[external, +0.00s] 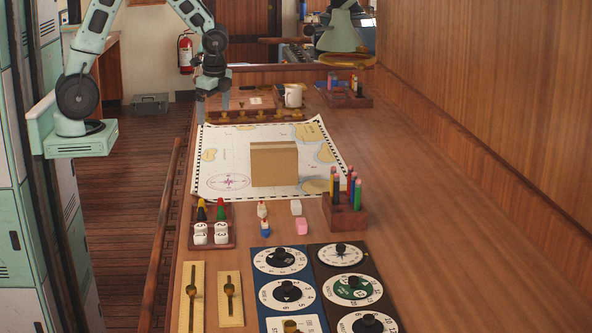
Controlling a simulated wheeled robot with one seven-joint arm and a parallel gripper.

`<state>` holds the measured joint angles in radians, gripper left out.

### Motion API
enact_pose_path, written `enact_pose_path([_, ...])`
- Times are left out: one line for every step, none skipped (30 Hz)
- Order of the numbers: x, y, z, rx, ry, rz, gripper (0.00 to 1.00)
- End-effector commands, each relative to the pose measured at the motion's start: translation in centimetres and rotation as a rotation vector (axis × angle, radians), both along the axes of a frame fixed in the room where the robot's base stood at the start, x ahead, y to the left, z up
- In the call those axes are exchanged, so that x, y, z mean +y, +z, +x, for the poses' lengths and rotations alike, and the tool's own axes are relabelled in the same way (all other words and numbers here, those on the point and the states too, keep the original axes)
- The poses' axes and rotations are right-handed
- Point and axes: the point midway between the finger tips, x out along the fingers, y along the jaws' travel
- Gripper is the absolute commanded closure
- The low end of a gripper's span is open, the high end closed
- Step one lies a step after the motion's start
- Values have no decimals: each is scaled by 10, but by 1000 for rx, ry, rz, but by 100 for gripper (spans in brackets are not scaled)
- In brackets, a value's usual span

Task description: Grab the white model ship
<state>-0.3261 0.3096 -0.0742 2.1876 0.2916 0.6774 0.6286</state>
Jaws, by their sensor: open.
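A small, mostly white model ship (262,209) with a reddish touch stands on the wooden table, just in front of the chart's near edge. A similar small ship with a blue hull (265,229) stands close in front of it. They are too small to make out in detail. My gripper (212,112) points down above the far left part of the table, near the chart's far left corner. It is open and empty, well behind and to the left of the white ship, touching neither ship.
A cardboard box (274,165) stands on the chart (228,150), behind the ships. White (296,207) and pink (302,227) blocks lie to their right, by a pencil holder (345,215). A tray (211,238) of small pieces is left; dial panels (283,287) are in front.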

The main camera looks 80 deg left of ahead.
Motion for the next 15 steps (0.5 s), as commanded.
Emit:
enact_pose_path([21, -19, -32, -25, 187, 15, 0])
enact_pose_path([30, -22, -50, -41, 303, 20, 0])
enact_pose_path([41, -26, -74, -62, 454, 22, 0])
enact_pose_path([46, -30, -91, -78, 561, 20, 0])
enact_pose_path([50, -33, -107, -93, 665, 16, 0])
enact_pose_path([54, -39, -126, -111, 790, 9, 0])
enact_pose_path([55, -42, -139, -123, 876, 1, 0])
enact_pose_path([56, -45, -150, -135, 953, -5, 0])
enact_pose_path([56, -49, -163, -147, 1043, -17, 0])
enact_pose_path([55, -52, -171, -154, 1100, -25, 0])
enact_pose_path([55, -54, -177, -160, 1148, -32, 0])
enact_pose_path([54, -56, -184, -166, 1198, -39, 3])
enact_pose_path([53, -57, -188, -168, 1227, -43, 11])
enact_pose_path([53, -58, -190, -171, 1248, -47, 19])
enact_pose_path([53, -58, -193, -173, 1269, -50, 31])
